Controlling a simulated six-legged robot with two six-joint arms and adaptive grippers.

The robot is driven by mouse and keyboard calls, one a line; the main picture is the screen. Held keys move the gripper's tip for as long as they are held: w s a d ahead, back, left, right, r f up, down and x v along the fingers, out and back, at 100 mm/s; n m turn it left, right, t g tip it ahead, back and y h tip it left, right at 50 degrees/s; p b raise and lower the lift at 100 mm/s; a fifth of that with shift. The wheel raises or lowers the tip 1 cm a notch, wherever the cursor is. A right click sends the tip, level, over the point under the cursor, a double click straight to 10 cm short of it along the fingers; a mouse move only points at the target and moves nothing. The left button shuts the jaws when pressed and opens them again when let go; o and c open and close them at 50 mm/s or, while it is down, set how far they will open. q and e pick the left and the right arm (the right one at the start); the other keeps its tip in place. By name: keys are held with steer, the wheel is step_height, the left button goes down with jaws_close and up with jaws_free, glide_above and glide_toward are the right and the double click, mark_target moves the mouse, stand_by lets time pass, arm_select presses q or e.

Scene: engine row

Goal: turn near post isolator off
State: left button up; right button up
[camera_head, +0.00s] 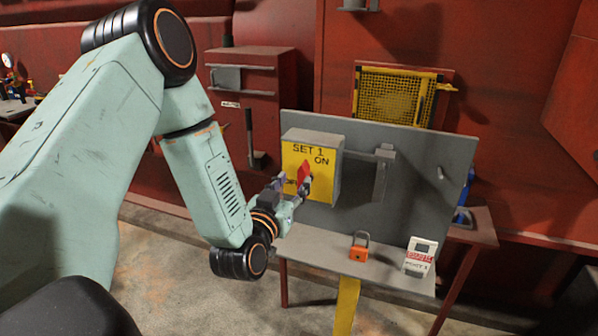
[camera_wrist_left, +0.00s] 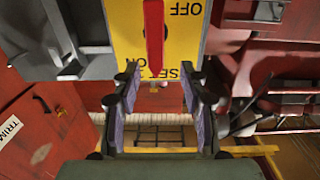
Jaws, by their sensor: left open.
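The isolator (camera_head: 292,155) is a grey box with a yellow face marked SET 1 and ON, mounted on a grey panel. Its red handle (camera_head: 304,171) stands out from the face, its upper end just below the word ON. My left gripper (camera_head: 292,187) is at the lower part of the face and hides part of the OFF label. In the left wrist view, the red handle (camera_wrist_left: 154,35) lies between the lines of the two open fingers (camera_wrist_left: 160,80), and OFF shows beside it. I cannot tell whether a finger touches the handle. My right gripper is out of view.
An orange padlock (camera_head: 359,247) and a white-and-red tag or device (camera_head: 420,256) stand on the grey shelf (camera_head: 320,250) below the panel (camera_head: 415,190). A grey bracket (camera_head: 381,172) sits right of the isolator. A red cabinet (camera_head: 262,90) stands behind.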

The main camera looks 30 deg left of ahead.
mark_target(301, 175)
arm_select(q)
steer(key=x, duration=0.2)
steer(key=d+x, duration=0.1)
steer(key=x, duration=0.1)
steer(key=shift+r, duration=0.1)
steer(key=shift+w+a, duration=0.2)
steer(key=shift+a, duration=0.25)
steer(key=shift+d, duration=0.35)
steer(key=c, duration=0.6)
steer(key=shift+a, duration=0.2)
jaws_close()
